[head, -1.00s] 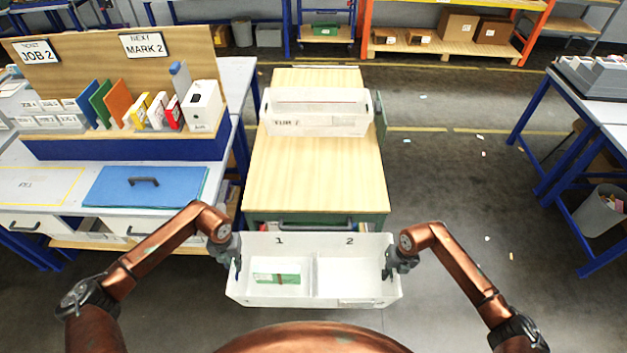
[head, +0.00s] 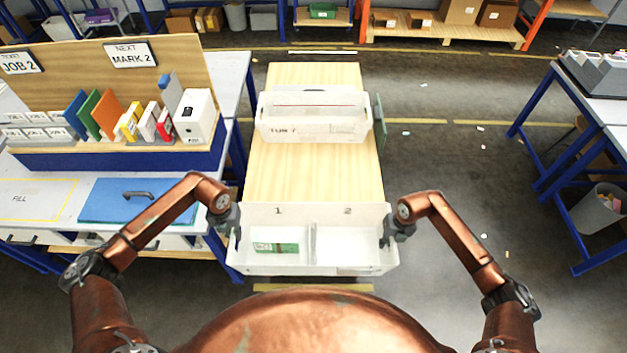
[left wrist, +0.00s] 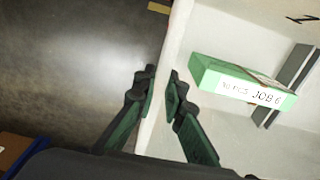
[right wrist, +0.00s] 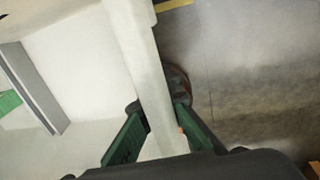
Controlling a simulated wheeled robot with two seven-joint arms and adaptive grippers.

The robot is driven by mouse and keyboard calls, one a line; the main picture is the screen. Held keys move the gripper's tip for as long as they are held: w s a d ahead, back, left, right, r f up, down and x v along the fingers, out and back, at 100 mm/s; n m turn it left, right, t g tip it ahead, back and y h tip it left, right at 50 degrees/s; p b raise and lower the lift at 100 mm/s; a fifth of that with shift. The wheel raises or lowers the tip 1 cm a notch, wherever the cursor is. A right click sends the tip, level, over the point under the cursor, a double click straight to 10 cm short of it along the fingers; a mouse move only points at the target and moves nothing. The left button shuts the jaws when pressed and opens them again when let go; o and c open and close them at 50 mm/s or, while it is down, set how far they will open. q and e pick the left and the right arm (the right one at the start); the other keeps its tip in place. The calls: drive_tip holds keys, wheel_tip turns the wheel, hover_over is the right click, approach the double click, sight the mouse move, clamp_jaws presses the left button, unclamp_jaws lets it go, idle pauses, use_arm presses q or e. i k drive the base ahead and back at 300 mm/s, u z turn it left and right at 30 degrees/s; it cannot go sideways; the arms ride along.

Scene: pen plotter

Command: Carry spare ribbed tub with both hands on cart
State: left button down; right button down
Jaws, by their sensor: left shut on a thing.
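A white two-compartment tub (head: 313,268), marked 1 and 2, is held level in front of me at the near end of the cart. A green packet (head: 275,247) lies in compartment 1; its label reads JOB 6 in the left wrist view (left wrist: 240,82). My left gripper (head: 235,240) is shut on the tub's left wall, one finger each side (left wrist: 160,88). My right gripper (head: 387,238) has its fingers on both sides of the right wall (right wrist: 158,110), seemingly shut on it. The wooden-topped cart (head: 310,180) has its near edge hidden behind the tub.
Bare wood lies between the two tubs. A workbench (head: 55,205) with books and a blue board (head: 140,203) is close at left. A blue-legged table (head: 600,110) stands at right, across open floor.

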sight(314, 195)
drive_tip(key=i, duration=0.95)
